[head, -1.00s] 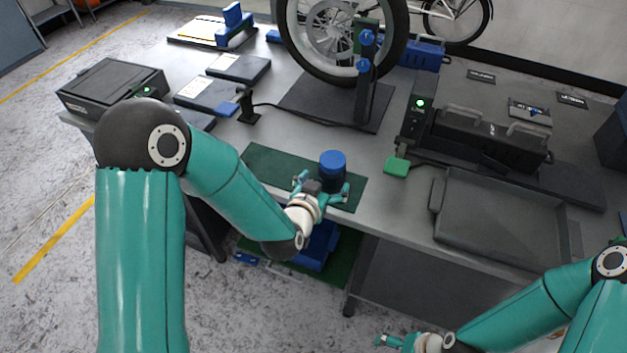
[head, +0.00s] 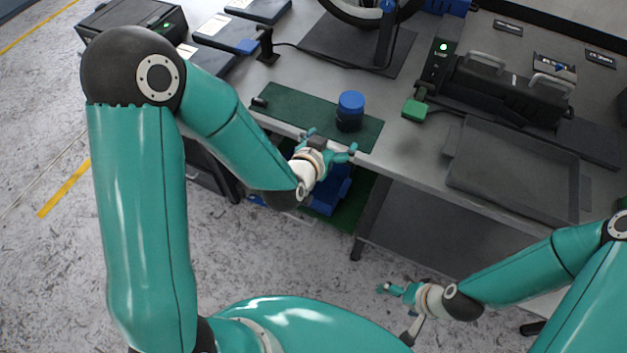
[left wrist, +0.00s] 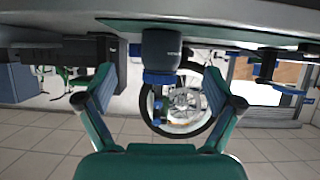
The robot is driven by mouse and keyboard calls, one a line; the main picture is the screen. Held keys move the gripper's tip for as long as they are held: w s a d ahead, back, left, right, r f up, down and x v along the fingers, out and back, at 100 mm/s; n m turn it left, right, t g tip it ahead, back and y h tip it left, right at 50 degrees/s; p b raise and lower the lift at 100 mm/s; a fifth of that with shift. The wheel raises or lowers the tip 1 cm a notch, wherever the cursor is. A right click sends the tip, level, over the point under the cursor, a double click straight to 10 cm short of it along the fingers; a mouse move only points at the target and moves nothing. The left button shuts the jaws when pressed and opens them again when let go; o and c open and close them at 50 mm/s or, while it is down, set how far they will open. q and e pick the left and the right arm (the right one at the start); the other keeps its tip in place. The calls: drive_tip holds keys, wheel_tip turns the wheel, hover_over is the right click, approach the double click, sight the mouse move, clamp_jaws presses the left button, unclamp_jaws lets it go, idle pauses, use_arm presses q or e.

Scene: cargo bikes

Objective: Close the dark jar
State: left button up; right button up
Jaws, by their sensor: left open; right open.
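The dark jar (head: 349,123) stands upright on a green mat (head: 300,111) near the table's front edge. A blue lid (head: 351,102) sits on top of it; I cannot tell whether it is tight. My left gripper (head: 331,142) is open and empty, in front of the jar at the table edge, apart from it. In the left wrist view, which is upside down, the jar (left wrist: 161,49) and its lid (left wrist: 160,77) show beyond and between the spread fingers. My right gripper (head: 384,288) is open and empty, low in front of the table.
A grey tray (head: 515,165) lies to the right of the mat. A small dark piece (head: 259,101) is at the mat's left end. A bike wheel stands at the back.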

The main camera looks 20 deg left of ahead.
use_arm(q)
drive_tip(key=s+d+f+n+g+h, duration=0.1)
drive_tip(key=s+f+n+g+h, duration=0.1)
drive_tip(key=s+f+g, duration=1)
drive_tip(key=s+f, duration=1)
drive_tip(key=shift+s+d+f+n+h, duration=0.15)
drive_tip(key=shift+d+f+n+h, duration=0.15)
drive_tip(key=shift+n, duration=0.1)
